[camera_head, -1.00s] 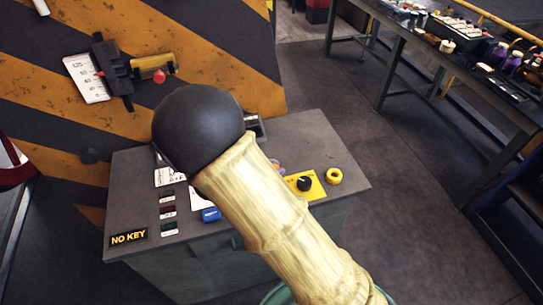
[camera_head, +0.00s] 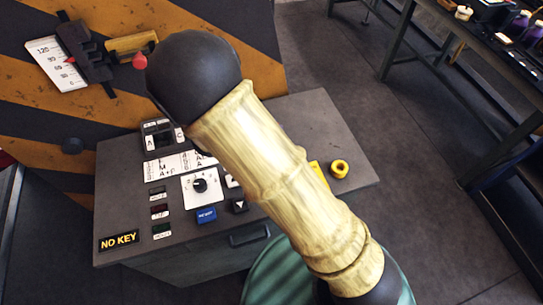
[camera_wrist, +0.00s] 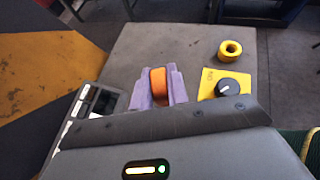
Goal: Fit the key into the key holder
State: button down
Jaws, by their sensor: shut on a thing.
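My gripper (camera_wrist: 158,92) shows in the wrist view with its purple fingers closed on an orange piece, which looks like the key (camera_wrist: 158,80). It is over the grey console top; I cannot tell the height. In the head view, my arm hides the gripper and the orange piece. A yellow ring with a dark hole (camera_head: 339,169) stands on the right of the console, perhaps the key holder. It also shows in the wrist view (camera_wrist: 230,50), beyond and right of my fingers, apart from the orange piece. A "NO KEY" sign (camera_head: 119,240) is at the console's front left corner.
The console (camera_head: 285,109) carries a white dial (camera_head: 201,186), a blue button (camera_head: 206,215) and a black knob on a yellow plate (camera_wrist: 228,87) near the ring. A striped panel (camera_head: 95,110) stands behind. Open floor and a workbench (camera_head: 470,60) lie to the right.

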jog(key=shift+f+p, duration=0.5)
jog(key=shift+f, duration=2.45)
jog(key=shift+f+p, duration=0.4)
jog(key=shift+f, duration=1.7)
jog(key=shift+f, duration=0.3)
jog(key=c, duration=1.4)
grip_release()
jog(key=shift+w, duration=0.15)
jog(key=shift+o, duration=0.2)
jog(key=shift+s+a, duration=0.1)
jog(key=shift+s, duration=0.1)
